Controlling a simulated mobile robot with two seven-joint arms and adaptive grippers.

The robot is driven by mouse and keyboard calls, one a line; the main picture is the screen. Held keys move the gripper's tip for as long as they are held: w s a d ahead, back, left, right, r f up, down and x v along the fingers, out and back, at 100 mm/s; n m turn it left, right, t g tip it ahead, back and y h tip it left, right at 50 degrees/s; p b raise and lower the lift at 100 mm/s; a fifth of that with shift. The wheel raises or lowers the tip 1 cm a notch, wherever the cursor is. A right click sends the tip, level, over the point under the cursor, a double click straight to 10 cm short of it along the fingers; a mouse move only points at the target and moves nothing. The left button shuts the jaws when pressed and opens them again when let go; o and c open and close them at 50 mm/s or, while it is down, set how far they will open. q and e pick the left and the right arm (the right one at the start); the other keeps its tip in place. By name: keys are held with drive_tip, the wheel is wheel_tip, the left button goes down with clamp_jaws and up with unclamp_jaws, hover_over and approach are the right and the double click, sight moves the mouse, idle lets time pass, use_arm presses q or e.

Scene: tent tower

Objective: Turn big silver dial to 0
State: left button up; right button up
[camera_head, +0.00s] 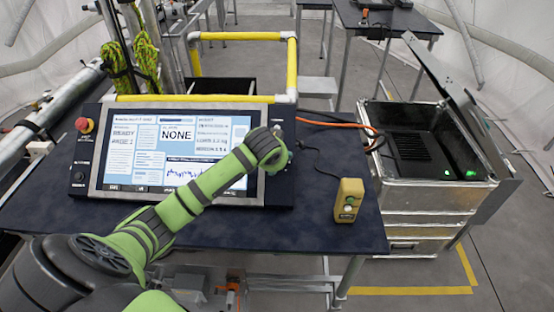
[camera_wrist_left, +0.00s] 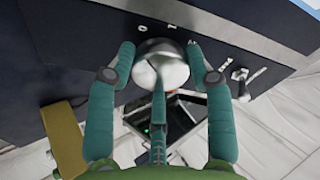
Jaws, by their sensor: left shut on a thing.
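The big silver dial (camera_wrist_left: 162,66) is a round shiny knob on the dark panel in the left wrist view. White marks, seemingly 0 and 1, are printed on the panel just above it. My left gripper (camera_wrist_left: 160,62) has green padded fingers on both sides of the dial and a third below it. It is shut on the dial. In the head view my left gripper (camera_head: 281,158) is at the right end of the console (camera_head: 196,155), where my wrist mostly hides the dial. My right gripper is not in view.
A small switch (camera_wrist_left: 240,75) sits right of the dial. A yellow box (camera_head: 348,200) with a cable stands on the dark table (camera_head: 320,232). An open metal case (camera_head: 428,198) stands right of the table. A red button (camera_head: 84,125) is at the console's left.

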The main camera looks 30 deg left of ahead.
use_arm(q)
drive_tip(key=o, duration=1.2)
drive_tip(key=shift+a, duration=0.1)
drive_tip(key=shift+c, duration=0.2)
drive_tip(key=shift+s+r, duration=0.1)
drive_tip(key=v, duration=1.2)
